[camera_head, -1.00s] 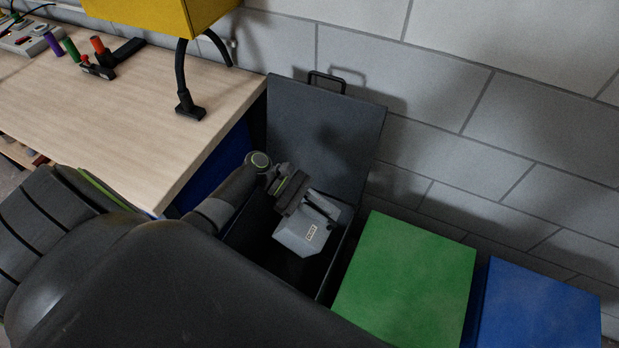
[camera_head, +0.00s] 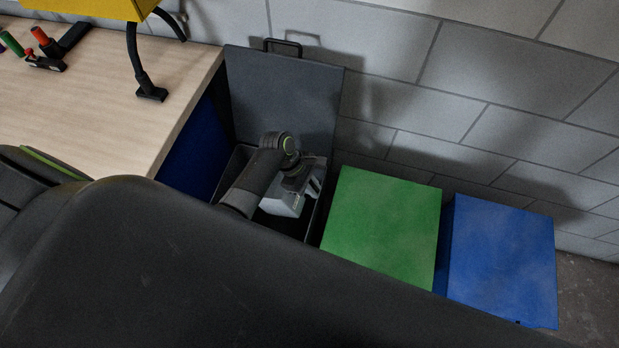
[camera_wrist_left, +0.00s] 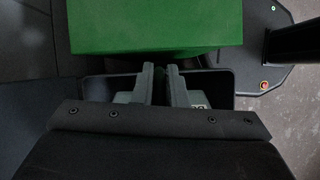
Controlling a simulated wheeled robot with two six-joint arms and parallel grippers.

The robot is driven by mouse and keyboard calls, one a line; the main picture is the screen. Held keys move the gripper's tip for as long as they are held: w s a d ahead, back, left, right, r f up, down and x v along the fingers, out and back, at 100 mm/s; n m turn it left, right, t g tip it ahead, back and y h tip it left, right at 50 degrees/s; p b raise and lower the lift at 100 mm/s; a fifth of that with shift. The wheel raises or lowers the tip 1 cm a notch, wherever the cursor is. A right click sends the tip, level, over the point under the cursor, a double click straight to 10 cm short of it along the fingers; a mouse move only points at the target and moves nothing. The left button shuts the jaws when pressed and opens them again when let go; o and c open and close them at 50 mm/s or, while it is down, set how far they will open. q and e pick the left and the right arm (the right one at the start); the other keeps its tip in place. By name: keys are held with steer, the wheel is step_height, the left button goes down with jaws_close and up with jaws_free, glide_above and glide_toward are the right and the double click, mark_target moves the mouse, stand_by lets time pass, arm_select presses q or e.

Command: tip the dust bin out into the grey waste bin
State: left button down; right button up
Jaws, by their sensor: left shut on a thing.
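The grey waste bin (camera_head: 280,95) stands between the workbench and the green bin, its dark lid raised against the wall. My left gripper (camera_head: 305,182) is over its opening, shut on the dust bin. The dust bin (camera_head: 283,204) is a small light-grey box; it is tilted at the mouth of the waste bin, partly hidden by my forearm. In the left wrist view my gripper's fingers (camera_wrist_left: 167,80) are close together in front of a dark, box-like shape. The dust bin's contents and the inside of the waste bin cannot be made out. My right gripper is not in view.
A green-lidded bin (camera_head: 385,225) stands right beside the waste bin, and a blue-lidded bin (camera_head: 503,255) further right. The wooden workbench (camera_head: 110,110) is on the left, with a yellow box (camera_head: 85,8) above it. A block wall (camera_head: 370,40) closes off the back.

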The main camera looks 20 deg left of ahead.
arm_select(q)
steer(key=shift+d+f+y, duration=0.45)
steer(key=shift+f+y, duration=0.1)
steer(key=shift+y, duration=0.15)
steer(key=shift+a+f+y, duration=0.2)
steer(key=shift+f+y, duration=0.65)
steer(key=shift+a+f+y, duration=0.15)
steer(key=shift+f+y, duration=0.7)
